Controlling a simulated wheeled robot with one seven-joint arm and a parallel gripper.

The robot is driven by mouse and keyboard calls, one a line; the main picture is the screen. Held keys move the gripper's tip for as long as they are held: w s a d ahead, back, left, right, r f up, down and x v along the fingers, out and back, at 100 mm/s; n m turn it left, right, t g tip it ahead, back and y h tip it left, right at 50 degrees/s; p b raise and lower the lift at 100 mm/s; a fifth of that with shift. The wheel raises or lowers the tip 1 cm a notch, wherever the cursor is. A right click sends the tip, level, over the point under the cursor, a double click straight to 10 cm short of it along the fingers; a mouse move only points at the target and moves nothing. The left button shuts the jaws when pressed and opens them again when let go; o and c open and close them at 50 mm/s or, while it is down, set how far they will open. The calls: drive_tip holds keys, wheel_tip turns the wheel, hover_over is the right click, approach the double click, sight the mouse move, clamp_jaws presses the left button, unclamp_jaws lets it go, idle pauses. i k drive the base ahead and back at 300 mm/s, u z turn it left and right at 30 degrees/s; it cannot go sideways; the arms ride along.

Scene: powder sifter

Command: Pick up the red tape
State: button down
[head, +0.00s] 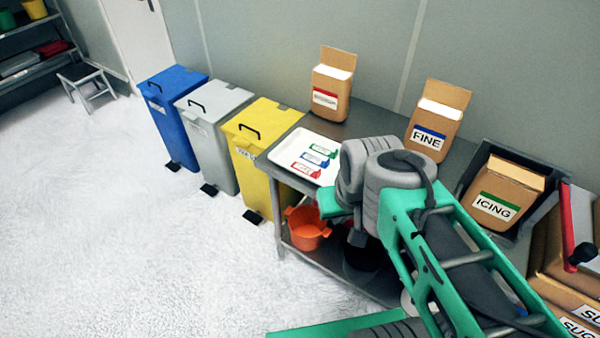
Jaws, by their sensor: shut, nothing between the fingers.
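A white tray (279,153) lies on the left end of the metal table. In it are three small labelled pieces, one with green, one with blue and one with red. The red piece (305,169) lies nearest the tray's front edge. I see no other loose thing that could be the red tape. My green and grey arm reaches over the table just right of the tray. My gripper itself does not show; the arm hides it or it is out of sight.
Boxes stand along the back of the metal table (377,124): a red-labelled box (324,99), a FINE box (428,138) and an ICING box (497,206). Blue, grey and yellow bins (262,170) stand left. An orange bucket (307,229) sits below.

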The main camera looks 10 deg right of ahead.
sight(304, 169)
drive_tip(key=u, duration=0.65)
drive_tip(key=i, duration=0.45)
drive_tip(key=u, duration=1.2)
